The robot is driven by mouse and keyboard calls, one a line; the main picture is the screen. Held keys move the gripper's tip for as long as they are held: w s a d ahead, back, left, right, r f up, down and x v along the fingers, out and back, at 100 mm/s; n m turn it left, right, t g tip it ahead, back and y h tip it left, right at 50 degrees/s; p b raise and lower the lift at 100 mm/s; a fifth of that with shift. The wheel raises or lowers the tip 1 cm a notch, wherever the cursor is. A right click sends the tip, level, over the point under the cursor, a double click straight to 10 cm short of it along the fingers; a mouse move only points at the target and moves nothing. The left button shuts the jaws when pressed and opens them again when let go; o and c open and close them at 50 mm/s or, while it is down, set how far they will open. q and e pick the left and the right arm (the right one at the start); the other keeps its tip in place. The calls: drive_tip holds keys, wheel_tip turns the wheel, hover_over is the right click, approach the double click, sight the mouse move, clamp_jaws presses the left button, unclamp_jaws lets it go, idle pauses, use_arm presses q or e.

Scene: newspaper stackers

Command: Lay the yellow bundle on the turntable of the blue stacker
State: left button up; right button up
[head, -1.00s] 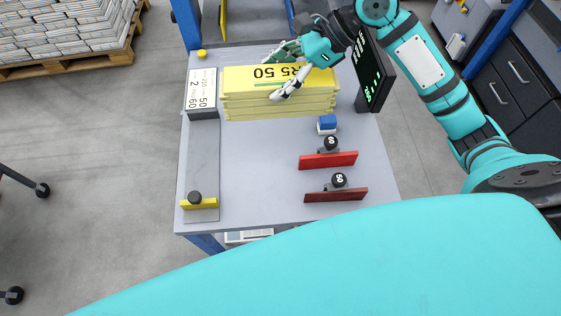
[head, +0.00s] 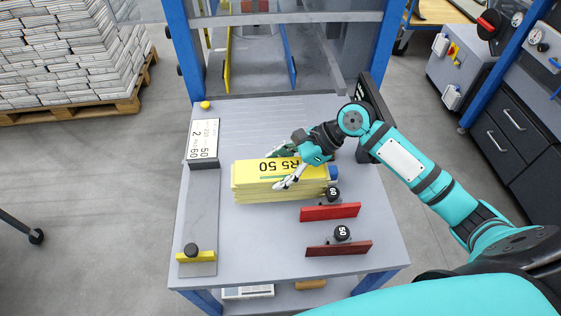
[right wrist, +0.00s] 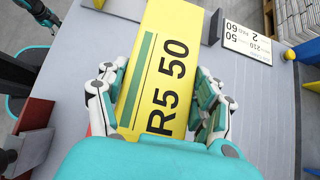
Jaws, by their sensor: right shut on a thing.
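The yellow bundle (head: 250,172) is a thick block of several layers marked "R5 50". My right gripper (head: 277,171) is shut across its right part. In the right wrist view, the fingers (right wrist: 155,76) press on both long sides of the bundle (right wrist: 160,50). The bundle is level over the middle of the grey table; I cannot tell whether it touches the table. The blue stacker (head: 184,50) stands behind the table, with a yellow guide (head: 227,58) and a blue guide (head: 288,55) inside. I cannot clearly make out its turntable. My left gripper is not in view.
The grey table (head: 240,235) holds a number card (head: 203,140), a yellow stop (head: 196,257), red bars (head: 330,212) and (head: 340,248), and a small blue block (head: 333,173) by the bundle. A dark screen (head: 372,105) stands at the right edge.

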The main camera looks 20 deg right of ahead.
drive_tip(key=shift+f, duration=2.15)
drive_tip(key=o, duration=1.8)
drive_tip(key=shift+f, duration=0.2)
drive_tip(key=shift+c, duration=0.2)
